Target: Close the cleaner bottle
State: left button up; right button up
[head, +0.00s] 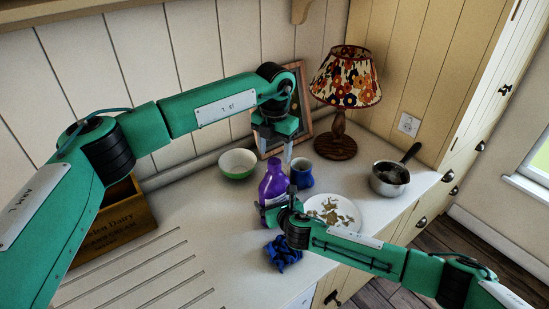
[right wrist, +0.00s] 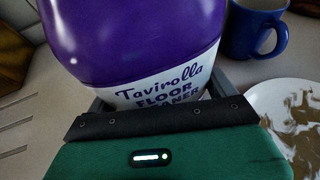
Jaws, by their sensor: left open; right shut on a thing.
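The cleaner bottle (head: 272,184) is purple with a white label reading "Tavirolla Floor Cleaner"; it stands on the counter in the head view. In the right wrist view the bottle (right wrist: 140,40) fills the upper middle, with its top out of frame. My right gripper (head: 277,208) is shut on the bottle's lower body. My left gripper (head: 288,148) is open, pointing down, above and slightly right of the bottle's top. I cannot tell whether its fingers hold anything small. A cap cannot be made out separately on the bottle.
A blue mug (head: 302,178) stands close right of the bottle, and a dirty white plate (head: 352,225) lies right of that. A green bowl (head: 238,173), lamp (head: 345,80), saucepan (head: 388,187), blue cloth (head: 283,253) and wooden crate (head: 125,222) surround them. The ridged drainer area front left is clear.

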pick_arm(q)
notch_tip(320, 180, up, 8)
jog(key=shift+r, duration=0.2)
pick_arm(e)
jog(key=o, duration=1.7)
pick_arm(q)
jog(key=shift+f, duration=0.1)
pick_arm(e)
jog(key=shift+s, duration=0.1)
pick_arm(q)
notch_tip(320, 180, down, 2)
jog(key=b, duration=0.2)
jog(key=shift+f+b, duration=0.25)
jog(key=shift+b, duration=0.05)
pick_arm(e)
jog(key=v, duration=1.2)
pick_arm(q)
jog(key=shift+f, duration=0.15)
pick_arm(e)
jog(key=shift+v, duration=0.85)
